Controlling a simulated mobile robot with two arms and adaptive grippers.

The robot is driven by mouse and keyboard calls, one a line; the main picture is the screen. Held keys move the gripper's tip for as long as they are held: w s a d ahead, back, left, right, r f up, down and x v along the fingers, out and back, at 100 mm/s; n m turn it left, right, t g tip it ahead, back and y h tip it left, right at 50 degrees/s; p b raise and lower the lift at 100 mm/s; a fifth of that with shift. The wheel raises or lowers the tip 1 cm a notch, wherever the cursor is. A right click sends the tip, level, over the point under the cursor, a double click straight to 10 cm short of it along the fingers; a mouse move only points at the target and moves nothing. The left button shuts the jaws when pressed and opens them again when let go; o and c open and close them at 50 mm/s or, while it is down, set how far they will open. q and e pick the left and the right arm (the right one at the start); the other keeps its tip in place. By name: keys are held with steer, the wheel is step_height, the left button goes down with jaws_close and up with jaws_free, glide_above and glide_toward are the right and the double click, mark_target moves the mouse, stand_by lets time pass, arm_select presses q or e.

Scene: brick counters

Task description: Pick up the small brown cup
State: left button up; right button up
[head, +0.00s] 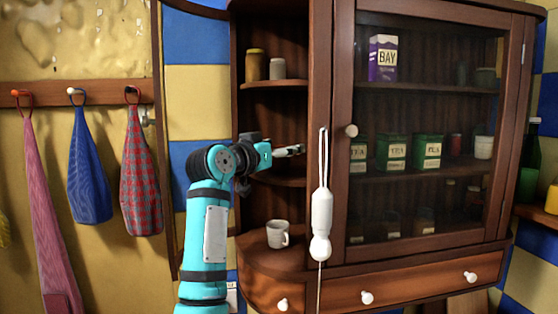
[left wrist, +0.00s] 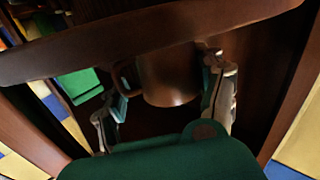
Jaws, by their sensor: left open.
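The small brown cup (left wrist: 168,82) shows in the left wrist view. Its handle is on the left, and a dark curved shelf edge hides part of it. My left gripper (left wrist: 165,92) is open, with one finger on each side of the cup; whether either finger touches it I cannot tell. In the head view my left gripper (head: 291,150) reaches in at the middle level of the open corner shelves. The brown cup cannot be made out there. My right gripper is not in view.
The curved wooden shelf edge (left wrist: 100,48) crosses close to the gripper. A white mug (head: 277,235) stands on the lower shelf, and two jars (head: 255,65) stand on the upper one. A white hanging pull (head: 321,215) and the glass-doored cabinet (head: 342,75) are just right.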

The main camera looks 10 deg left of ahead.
arm_select(q)
steer(key=c, duration=0.6)
steer(key=shift+c, duration=0.3)
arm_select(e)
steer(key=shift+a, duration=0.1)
arm_select(q)
steer(key=shift+c, duration=0.5)
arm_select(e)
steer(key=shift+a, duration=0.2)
arm_select(q)
steer(key=shift+r, duration=0.1)
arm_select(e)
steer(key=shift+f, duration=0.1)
